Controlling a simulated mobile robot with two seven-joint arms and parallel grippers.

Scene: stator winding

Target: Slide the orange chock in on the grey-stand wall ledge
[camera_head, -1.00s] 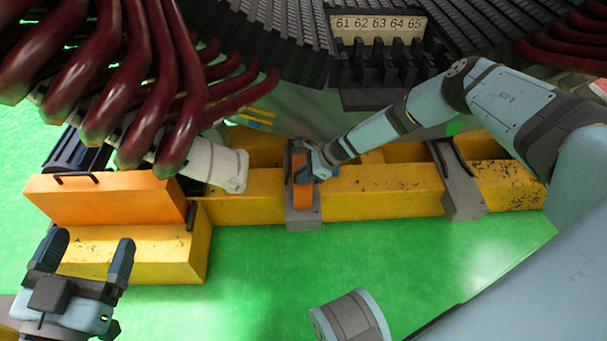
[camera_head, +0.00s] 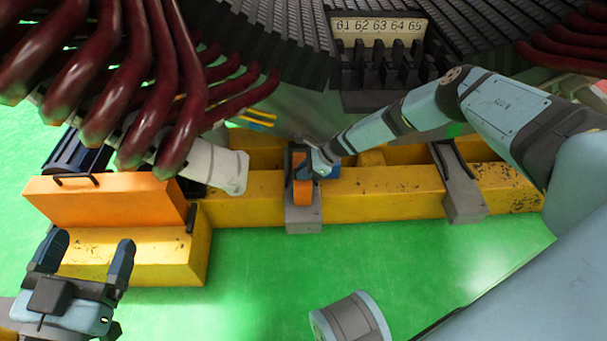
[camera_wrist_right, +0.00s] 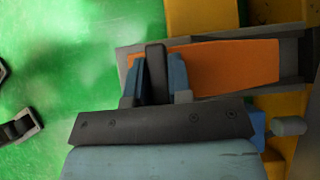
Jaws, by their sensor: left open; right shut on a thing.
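The orange chock (camera_head: 302,192) lies along the grey stand (camera_head: 303,220) at the middle of the yellow beam in the head view. In the right wrist view the chock (camera_wrist_right: 235,66) lies lengthwise between the grey walls of the stand (camera_wrist_right: 291,47). My right gripper (camera_wrist_right: 156,75) is shut on a dark upright bar at the chock's near end. The gripper hides part of that end, and I cannot tell whether the chock touches the wall ledge. My left gripper (camera_head: 86,252) is open and empty at the lower left, well apart from the stand.
An orange block (camera_head: 105,203) with dark handles sits on a yellow step at left. Dark red coils (camera_head: 130,80) hang above it. A second grey stand (camera_head: 460,190) crosses the beam at right. A numbered plate (camera_head: 378,28) is behind.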

